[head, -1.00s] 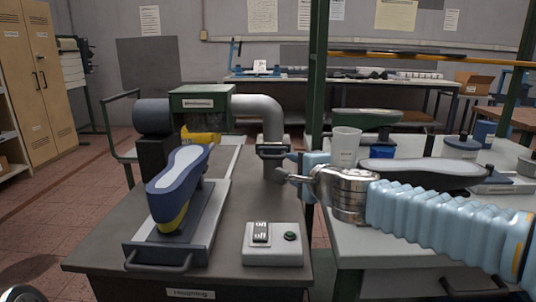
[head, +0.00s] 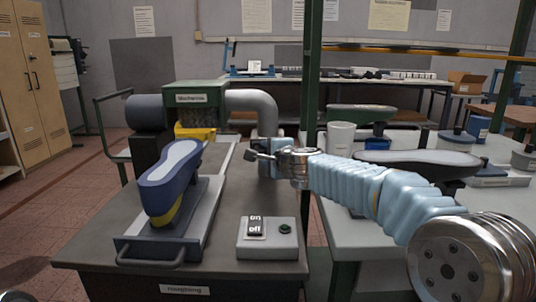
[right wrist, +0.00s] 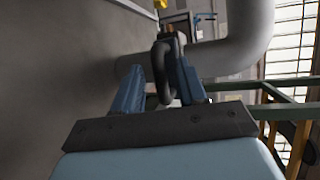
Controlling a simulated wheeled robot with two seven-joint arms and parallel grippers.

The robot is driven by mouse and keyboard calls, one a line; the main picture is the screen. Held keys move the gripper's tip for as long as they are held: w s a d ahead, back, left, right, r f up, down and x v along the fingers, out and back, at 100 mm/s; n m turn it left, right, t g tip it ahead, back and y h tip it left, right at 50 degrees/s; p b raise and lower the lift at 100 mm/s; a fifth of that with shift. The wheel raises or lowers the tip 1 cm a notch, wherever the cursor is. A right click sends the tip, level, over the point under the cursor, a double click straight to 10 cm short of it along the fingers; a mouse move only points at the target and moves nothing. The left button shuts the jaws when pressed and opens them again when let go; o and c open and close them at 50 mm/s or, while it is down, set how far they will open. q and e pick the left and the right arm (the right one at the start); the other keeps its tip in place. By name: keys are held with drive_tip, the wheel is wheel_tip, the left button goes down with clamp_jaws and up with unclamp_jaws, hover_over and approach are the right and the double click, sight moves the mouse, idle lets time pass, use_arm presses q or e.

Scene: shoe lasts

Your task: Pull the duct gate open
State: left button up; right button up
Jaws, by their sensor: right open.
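In the right wrist view the pipe (right wrist: 243,42) crosses the upper part. A dark looped handle (right wrist: 162,75), which looks like the duct gate's, hangs in front of it. My right gripper (right wrist: 160,68) is open, with one blue finger on each side of the handle. I cannot tell whether either finger touches it. In the head view my right gripper (head: 268,154) is at the pipe's lower end and hides most of the gate.
The bench (head: 90,246) carries a blue shoe last (head: 170,175) on a tray-like holder and an on/off switch box (head: 267,240). A green post (head: 310,80) stands just right of the pipe. The right table holds a white cup (head: 340,142) and more lasts.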

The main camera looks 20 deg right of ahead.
drive_tip(key=shift+c, duration=0.3)
clamp_jaws()
drive_tip(key=shift+s, duration=0.1)
drive_tip(key=s+a, duration=0.2)
drive_tip(key=s, duration=0.4)
drive_tip(key=shift+s+f, duration=0.15)
drive_tip(key=shift+s, duration=0.25)
drive_tip(key=shift+a, duration=0.1)
drive_tip(key=shift+o, duration=0.3)
unclamp_jaws()
drive_tip(key=shift+s, duration=0.1)
